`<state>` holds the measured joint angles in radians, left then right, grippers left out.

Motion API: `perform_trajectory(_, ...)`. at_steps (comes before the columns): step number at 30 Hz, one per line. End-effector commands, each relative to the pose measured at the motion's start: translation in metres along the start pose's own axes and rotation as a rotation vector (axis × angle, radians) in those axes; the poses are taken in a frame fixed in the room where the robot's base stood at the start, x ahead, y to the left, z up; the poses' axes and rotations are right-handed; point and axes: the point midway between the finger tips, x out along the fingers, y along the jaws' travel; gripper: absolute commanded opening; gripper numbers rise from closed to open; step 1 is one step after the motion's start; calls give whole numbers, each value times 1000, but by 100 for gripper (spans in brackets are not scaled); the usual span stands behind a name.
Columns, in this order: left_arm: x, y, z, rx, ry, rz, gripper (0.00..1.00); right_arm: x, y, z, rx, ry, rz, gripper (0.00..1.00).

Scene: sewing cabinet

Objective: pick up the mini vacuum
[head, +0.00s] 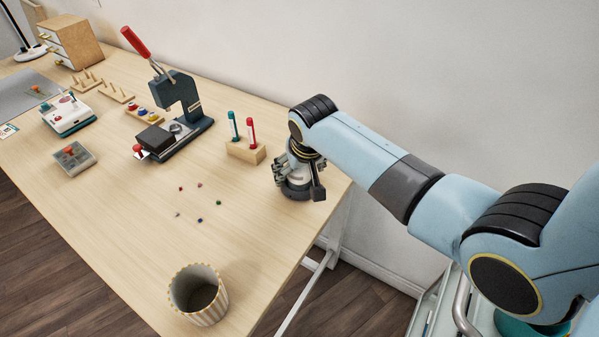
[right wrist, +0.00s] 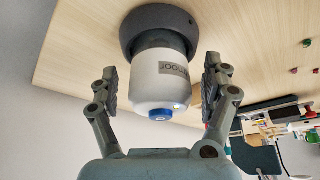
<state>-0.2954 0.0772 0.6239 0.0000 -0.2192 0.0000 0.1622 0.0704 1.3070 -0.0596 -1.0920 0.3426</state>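The mini vacuum (right wrist: 162,84) has a white body with dark lettering, a blue button and a wide dark grey base. It stands on the wooden table near its right end. In the head view its dark base (head: 296,190) shows beneath my gripper, which hides much of the body. My right gripper (right wrist: 160,72) is open, with one finger on each side of the white body. A clear gap shows at the left finger, and a narrower one at the right finger. My left gripper is not in view.
A wooden holder (head: 245,152) with a teal and a red pen stands left of my right gripper. A dark press (head: 182,105) is further left. Several small beads (head: 199,185) lie mid-table. A striped cup (head: 199,296) stands at the front edge. The wall is close behind.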

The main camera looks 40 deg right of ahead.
Motion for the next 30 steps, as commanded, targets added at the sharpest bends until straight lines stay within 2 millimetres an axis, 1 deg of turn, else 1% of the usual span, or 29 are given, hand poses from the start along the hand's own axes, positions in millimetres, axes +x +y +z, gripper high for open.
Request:
perform_trajectory(1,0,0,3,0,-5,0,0,0,0,0,0,0,0,74)
perform_trajectory(2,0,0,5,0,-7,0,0,0,0,0,0,0,0,70)
perform_trajectory(6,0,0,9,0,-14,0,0,0,0,0,0,-1,0,52)
perform_trajectory(15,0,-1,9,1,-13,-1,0,0,0,0,0,-1,0,13)
perform_trajectory(16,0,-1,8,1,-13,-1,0,0,0,0,0,-1,0,10)
perform_trajectory(25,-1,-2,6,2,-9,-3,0,-3,0,-1,0,0,0,10)
perform_trajectory(28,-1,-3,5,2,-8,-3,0,-10,0,-5,0,2,-1,10)
perform_trajectory(30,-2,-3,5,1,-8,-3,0,-18,0,-8,0,2,-1,10)
